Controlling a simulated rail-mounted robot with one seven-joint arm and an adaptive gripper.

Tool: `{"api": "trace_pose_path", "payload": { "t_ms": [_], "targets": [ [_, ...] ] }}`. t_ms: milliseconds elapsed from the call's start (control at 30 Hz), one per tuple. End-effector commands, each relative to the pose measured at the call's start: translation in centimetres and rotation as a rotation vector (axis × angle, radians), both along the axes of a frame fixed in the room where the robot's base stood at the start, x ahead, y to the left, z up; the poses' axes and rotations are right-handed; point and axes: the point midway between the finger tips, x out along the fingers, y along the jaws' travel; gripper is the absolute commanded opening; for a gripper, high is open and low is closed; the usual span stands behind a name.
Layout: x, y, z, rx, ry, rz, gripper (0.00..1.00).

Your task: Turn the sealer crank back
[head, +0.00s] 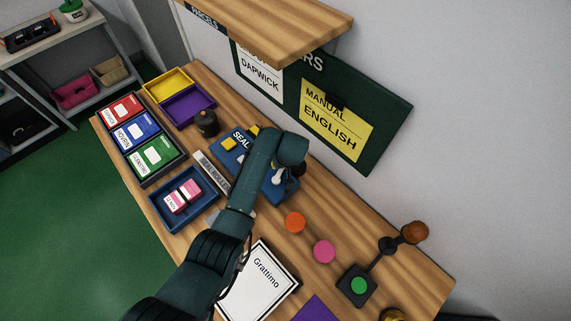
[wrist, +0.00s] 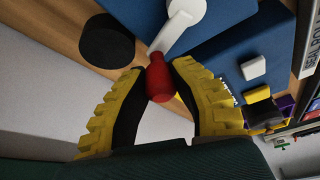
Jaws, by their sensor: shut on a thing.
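The sealer (head: 229,160) is a blue box on the wooden bench, partly hidden behind my arm in the head view; its blue side also fills the upper part of the wrist view (wrist: 225,52). Its white crank arm (wrist: 180,25) ends in a red handle (wrist: 160,78). My gripper (wrist: 158,88) has yellow ribbed fingers, shut around the red handle from both sides. In the head view the fingers are mostly hidden by my own arm, and a bit of white crank (head: 278,178) shows beside it.
A dark round pot (head: 207,123) stands left of the sealer. A blue tray (head: 166,208) with a pink pack is at the front left. Orange (head: 295,222) and pink (head: 324,251) discs lie to the right. A wooden shelf (head: 270,25) overhangs the back of the bench.

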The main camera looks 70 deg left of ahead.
Motion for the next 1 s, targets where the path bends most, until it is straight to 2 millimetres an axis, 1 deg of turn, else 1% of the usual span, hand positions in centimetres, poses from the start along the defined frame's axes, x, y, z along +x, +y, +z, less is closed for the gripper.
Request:
{"api": "trace_pose_path", "payload": {
  "t_ms": [33,100,567,1000],
  "targets": [
    [-0.2,0.1,-0.4,-0.002,0.001,0.041,0.00],
    [-0.4,0.3,-0.5,-0.003,0.002,0.108,0.00],
    [-2.6,1.2,-0.6,0.000,0.002,0.546,0.00],
    [-4.7,1.2,-0.6,0.000,0.003,0.944,0.00]
  ]
}}
